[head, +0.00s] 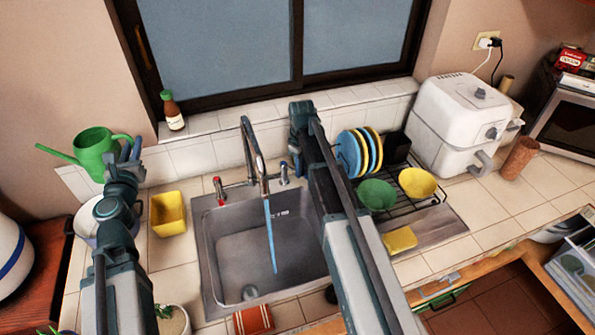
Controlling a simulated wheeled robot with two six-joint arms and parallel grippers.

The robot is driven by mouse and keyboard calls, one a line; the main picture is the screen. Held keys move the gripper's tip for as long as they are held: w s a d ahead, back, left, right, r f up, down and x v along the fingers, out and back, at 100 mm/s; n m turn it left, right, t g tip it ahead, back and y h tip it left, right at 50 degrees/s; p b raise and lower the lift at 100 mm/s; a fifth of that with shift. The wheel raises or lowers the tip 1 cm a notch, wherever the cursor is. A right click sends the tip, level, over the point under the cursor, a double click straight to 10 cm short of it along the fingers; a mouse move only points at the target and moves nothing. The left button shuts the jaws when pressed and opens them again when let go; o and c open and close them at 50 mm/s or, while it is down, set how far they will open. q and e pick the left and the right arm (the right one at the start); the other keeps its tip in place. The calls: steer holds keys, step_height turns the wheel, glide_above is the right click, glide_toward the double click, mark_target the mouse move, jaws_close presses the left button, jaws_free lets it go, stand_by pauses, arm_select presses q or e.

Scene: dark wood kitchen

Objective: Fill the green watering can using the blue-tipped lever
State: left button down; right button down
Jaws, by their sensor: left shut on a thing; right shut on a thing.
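The green watering can (95,152) is at the upper left, well left of the sink, its spout pointing left. My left gripper (130,153) is shut on its handle. The tap (252,150) stands behind the sink (240,248), and a blue stream of water (270,235) runs from it into the basin. A red-tipped lever (218,188) is left of the tap. The blue-tipped lever (284,173) is right of it. My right gripper (296,165) is shut at the blue-tipped lever; my own arm partly hides the contact.
A yellow container (168,213) stands between the can and the sink. A dish rack (425,203) with plates and bowls is right of the sink, with a yellow sponge (399,239) in front. A sauce bottle (172,112) stands on the sill.

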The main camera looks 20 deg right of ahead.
steer(key=shift+w+d+n, duration=0.35)
steer(key=shift+d+n, duration=0.05)
steer(key=shift+n, duration=0.4)
steer(key=c, duration=0.8)
jaws_free()
steer(key=shift+c, duration=0.2)
arm_select(q)
steer(key=shift+r, duration=0.1)
arm_select(e)
steer(key=shift+r, duration=0.1)
arm_select(q)
step_height(320, 180, up, 12)
steer(key=p, duration=1.2)
arm_select(e)
step_height(320, 180, up, 12)
